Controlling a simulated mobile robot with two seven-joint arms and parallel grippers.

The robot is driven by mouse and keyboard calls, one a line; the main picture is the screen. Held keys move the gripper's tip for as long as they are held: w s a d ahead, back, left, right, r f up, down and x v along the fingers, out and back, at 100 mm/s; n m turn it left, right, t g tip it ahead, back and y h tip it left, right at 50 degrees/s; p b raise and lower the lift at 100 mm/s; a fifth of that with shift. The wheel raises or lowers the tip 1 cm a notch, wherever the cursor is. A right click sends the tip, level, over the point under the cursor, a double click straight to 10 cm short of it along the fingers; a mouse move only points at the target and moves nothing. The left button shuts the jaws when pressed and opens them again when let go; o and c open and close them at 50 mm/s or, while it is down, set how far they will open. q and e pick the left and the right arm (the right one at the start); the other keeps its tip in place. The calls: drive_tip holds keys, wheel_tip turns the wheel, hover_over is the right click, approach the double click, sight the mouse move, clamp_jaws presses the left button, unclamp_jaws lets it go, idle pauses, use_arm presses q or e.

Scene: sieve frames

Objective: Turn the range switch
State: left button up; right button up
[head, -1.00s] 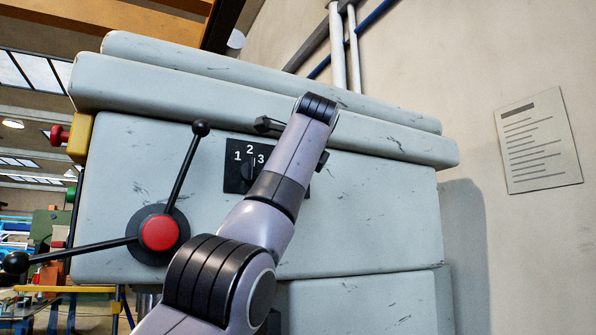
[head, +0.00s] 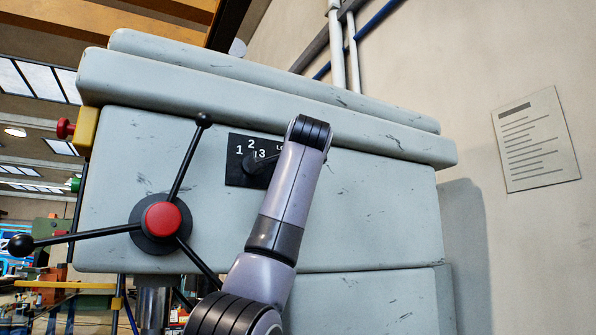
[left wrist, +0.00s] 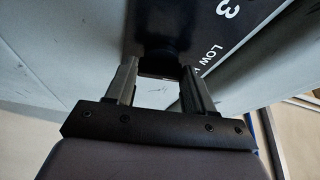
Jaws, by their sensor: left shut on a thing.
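The black switch plate (head: 236,178) with the numbers 1, 2, 3 is on the front of the grey machine. The range switch (head: 251,167) is a black knob on it, below the 2. My left arm crosses the plate's right part and hides the rest of its lettering. In the left wrist view my left gripper (left wrist: 160,83) is shut on the dark switch (left wrist: 160,45), one finger at each side. The 3 and the word LOW show beside it. In the head view the fingers are mostly hidden. My right gripper is not in view.
A three-spoke handle with a red hub (head: 163,218) is left of my arm; one spoke reaches up near the plate. Red and green buttons (head: 66,128) are on the machine's left side. A notice (head: 536,140) hangs on the wall at right.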

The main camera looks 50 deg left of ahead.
use_arm(q)
drive_tip(key=n, duration=0.1)
drive_tip(key=n+y, duration=0.1)
drive_tip(key=n, duration=0.1)
drive_tip(key=n+y, duration=0.1)
drive_tip(key=n, duration=0.1)
drive_tip(key=shift+w+f, duration=0.1)
drive_tip(key=shift+f, duration=0.2)
drive_tip(key=shift+n, duration=0.4)
drive_tip(key=o, duration=1)
drive_tip(key=shift+o, duration=0.2)
drive_tip(key=shift+d, duration=0.1)
drive_tip(key=b+v, duration=0.3)
drive_tip(key=v, duration=0.4)
